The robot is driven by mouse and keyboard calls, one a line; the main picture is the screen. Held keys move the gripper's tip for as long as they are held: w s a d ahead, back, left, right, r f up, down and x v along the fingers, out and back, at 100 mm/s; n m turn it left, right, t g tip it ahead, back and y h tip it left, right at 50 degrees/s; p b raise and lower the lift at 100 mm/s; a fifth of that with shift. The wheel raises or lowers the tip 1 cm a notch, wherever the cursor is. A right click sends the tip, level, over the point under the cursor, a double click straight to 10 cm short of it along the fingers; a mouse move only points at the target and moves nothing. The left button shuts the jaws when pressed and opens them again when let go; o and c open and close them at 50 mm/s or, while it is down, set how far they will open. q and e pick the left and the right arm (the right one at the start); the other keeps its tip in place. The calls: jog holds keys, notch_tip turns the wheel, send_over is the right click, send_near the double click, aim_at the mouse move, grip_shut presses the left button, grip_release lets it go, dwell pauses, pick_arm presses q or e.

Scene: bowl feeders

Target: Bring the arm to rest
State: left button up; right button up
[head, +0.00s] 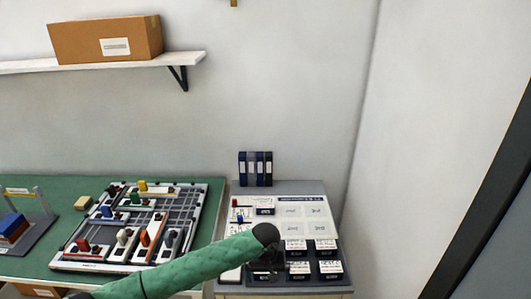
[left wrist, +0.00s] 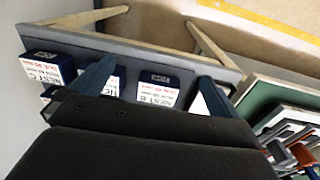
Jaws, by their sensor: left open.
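My left arm (head: 190,267), in a green sleeve, reaches in from the lower left of the head view. Its dark wrist end is above the right-hand side table (head: 225,259). My left gripper (head: 267,268) points down there and is hard to make out against the dark boxes. In the left wrist view, the two blue-grey fingers of the left gripper (left wrist: 158,72) stand wide apart with nothing held between them. A dark blue box labelled NEST B (left wrist: 158,78) shows between and beyond them. My right gripper is in neither view.
Dark blue labelled boxes (head: 329,268) stand on the side table, with a white printed sheet (head: 315,211) and binders (head: 256,169) behind. A green table (head: 40,190) at left holds a slotted board (head: 168,243) with coloured pieces. A shelf (head: 100,63) carries a cardboard box (head: 105,38).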

pick_arm(q)
jog(key=s+a+f+t+h+b, duration=0.1)
jog(key=s+f+b, duration=0.2)
jog(key=f, duration=0.8)
jog(key=s+a+f+h+b, duration=0.1)
jog(key=s+f+b, duration=0.1)
jog(key=f, duration=0.9)
jog(key=s+a+f+t+h+b, duration=0.1)
jog(key=s+f+b, duration=0.2)
jog(key=f, duration=0.7)
jog(key=s+a+f+y+b, duration=0.1)
jog(key=s+a+f, duration=0.5)
jog(key=s+f, duration=0.3)
jog(key=s+a+f+m+y+b, duration=0.1)
jog(key=s+a+f+b, duration=0.1)
jog(key=s+a+f, duration=0.3)
jog(key=s+a+f+m+y+b, duration=0.1)
jog(key=s+a+f, duration=0.5)
jog(key=s+f, duration=0.8)
jog(key=shift+s+a+b, duration=0.3)
jog(key=shift+s+b, duration=0.35)
jog(key=shift+s, duration=0.45)
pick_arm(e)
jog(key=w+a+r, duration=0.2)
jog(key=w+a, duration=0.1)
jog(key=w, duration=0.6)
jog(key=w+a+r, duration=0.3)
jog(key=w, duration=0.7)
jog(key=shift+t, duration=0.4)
